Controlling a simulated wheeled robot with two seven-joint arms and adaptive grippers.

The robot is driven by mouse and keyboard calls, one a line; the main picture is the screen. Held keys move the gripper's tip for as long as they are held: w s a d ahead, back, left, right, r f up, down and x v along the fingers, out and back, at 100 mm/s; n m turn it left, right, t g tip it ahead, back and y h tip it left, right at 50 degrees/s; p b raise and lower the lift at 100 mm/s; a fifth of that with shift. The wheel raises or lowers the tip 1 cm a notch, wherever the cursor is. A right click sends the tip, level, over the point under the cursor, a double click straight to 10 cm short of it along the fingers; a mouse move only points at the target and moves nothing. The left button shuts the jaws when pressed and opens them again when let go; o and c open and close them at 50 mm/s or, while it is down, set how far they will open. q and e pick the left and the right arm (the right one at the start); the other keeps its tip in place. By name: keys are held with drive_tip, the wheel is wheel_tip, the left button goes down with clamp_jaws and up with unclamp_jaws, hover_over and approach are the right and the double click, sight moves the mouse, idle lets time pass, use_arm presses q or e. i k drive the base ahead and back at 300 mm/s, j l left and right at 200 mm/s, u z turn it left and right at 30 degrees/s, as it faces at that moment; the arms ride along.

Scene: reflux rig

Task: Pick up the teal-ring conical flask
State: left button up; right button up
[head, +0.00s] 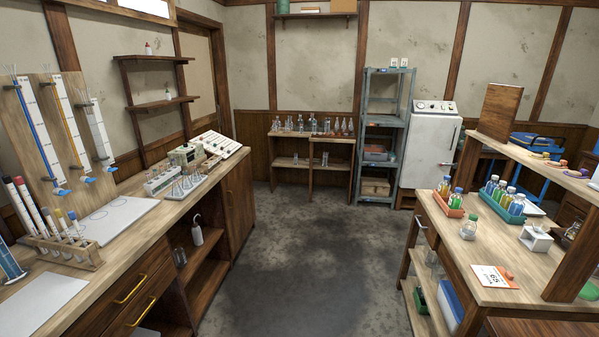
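No teal ring can be made out on any flask from here. A row of small clear glassware (312,124) stands on the low wooden shelf unit at the back wall. Some pieces at its right end look like conical flasks (344,126), but they are too small to tell ring colours. A single small clear flask (468,229) stands on the right bench, with a greenish tint near its top. Another small glass vessel (572,231) stands further right on that bench. Neither of my grippers is in view.
A long wooden bench (135,233) runs along the left, with burettes and a tube rack. The right bench (455,253) holds bottle racks and an orange-white card (494,277). A grey shelf (386,135) and white fridge (430,150) stand behind. The floor (305,255) between is clear.

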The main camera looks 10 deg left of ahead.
sight(187, 185)
drive_tip(key=i, duration=1.15)
drive_tip(key=i+z, duration=0.15)
drive_tip(key=i, duration=1.05)
drive_tip(key=i+z, duration=0.25)
drive_tip(key=i, duration=0.35)
drive_tip(key=i+j+z, duration=0.2)
drive_tip(key=i, duration=0.4)
drive_tip(key=u, duration=2.05)
